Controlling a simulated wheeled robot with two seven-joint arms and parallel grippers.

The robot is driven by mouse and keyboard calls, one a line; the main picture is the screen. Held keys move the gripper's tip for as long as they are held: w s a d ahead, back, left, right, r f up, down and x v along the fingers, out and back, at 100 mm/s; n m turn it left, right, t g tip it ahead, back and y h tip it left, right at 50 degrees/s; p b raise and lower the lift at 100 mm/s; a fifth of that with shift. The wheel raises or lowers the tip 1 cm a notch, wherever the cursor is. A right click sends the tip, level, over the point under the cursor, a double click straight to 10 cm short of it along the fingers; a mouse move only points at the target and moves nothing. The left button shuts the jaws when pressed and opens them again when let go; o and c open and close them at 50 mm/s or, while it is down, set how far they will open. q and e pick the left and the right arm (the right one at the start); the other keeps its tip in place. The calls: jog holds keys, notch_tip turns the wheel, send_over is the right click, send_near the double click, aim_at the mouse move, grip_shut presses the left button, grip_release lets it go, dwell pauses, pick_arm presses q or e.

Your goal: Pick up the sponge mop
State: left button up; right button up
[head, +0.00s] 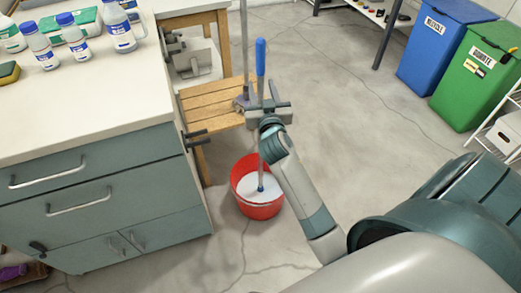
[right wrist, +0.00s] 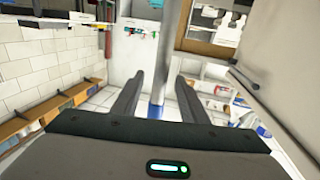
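A mop with a blue grip (head: 260,57) and thin pale pole stands nearly upright in a red bucket (head: 258,210) holding white liquid. Its head is hidden in the liquid. My right gripper (head: 267,104) is at the upper part of this pole, below the blue grip. In the right wrist view a grey-blue pole (right wrist: 160,85) runs between the two open dark fingers, with gaps on both sides. A second grey-poled mop (head: 244,45) stands behind, its greyish-purple head by the wooden stool. My left gripper is not seen.
A white counter (head: 100,120) with bottles and teal drawers (head: 90,190) fills the left. The wooden stool (head: 210,95) stands beside it, close to the bucket. Blue (head: 435,45) and green (head: 475,80) bins stand at the upper right. Floor between them is clear.

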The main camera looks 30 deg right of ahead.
jog(key=shift+x, duration=1.1)
grip_shut()
